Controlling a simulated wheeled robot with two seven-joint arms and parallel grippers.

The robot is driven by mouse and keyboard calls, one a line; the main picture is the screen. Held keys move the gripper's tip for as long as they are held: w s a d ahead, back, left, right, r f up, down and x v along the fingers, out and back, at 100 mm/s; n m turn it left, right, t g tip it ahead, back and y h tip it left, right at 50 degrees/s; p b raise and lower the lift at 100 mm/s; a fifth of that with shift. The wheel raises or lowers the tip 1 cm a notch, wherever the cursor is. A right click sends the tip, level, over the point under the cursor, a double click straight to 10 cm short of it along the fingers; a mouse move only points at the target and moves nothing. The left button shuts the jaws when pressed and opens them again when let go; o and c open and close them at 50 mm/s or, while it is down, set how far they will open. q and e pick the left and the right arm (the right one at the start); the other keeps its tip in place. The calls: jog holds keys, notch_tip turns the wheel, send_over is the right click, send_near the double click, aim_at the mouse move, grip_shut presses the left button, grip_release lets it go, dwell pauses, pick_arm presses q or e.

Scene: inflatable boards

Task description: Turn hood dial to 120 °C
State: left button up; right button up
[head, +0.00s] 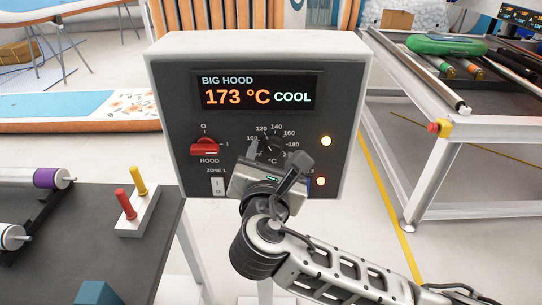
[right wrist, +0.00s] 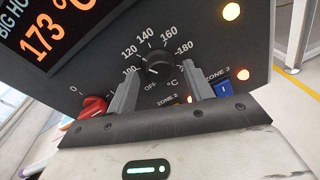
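The grey hood control box (head: 355,75) faces me, and its display (head: 256,90) reads "BIG HOOD 173 °C COOL". The black hood temperature dial (head: 272,146) sits below the display, inside a scale with marks from 100 to 180 and OFF. It also shows in the right wrist view (right wrist: 158,68); I cannot tell surely where its pointer stands. My right gripper (head: 274,160) is open in front of the box. In the right wrist view its fingers (right wrist: 160,92) stand left and right of the dial's lower part, with gaps. My left gripper is not in view.
A red HOOD knob (head: 205,147) is left of the dial. A white ZONE 1 rocker (head: 217,187) and a blue ZONE 3 rocker (right wrist: 224,89) sit below. Two lamps glow at right, the upper one yellow (head: 326,141). A dark table (head: 110,255) is at left, a white-framed bench (head: 400,130) at right.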

pick_arm(q)
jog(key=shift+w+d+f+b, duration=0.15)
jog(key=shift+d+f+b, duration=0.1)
jog(key=shift+b, duration=0.45)
pick_arm(e)
jog(key=s+r, duration=0.1)
jog(key=s, duration=1.5)
jog(key=shift+a+r, duration=0.35)
jog(key=shift+a, duration=0.1)
jog(key=shift+w, duration=0.1)
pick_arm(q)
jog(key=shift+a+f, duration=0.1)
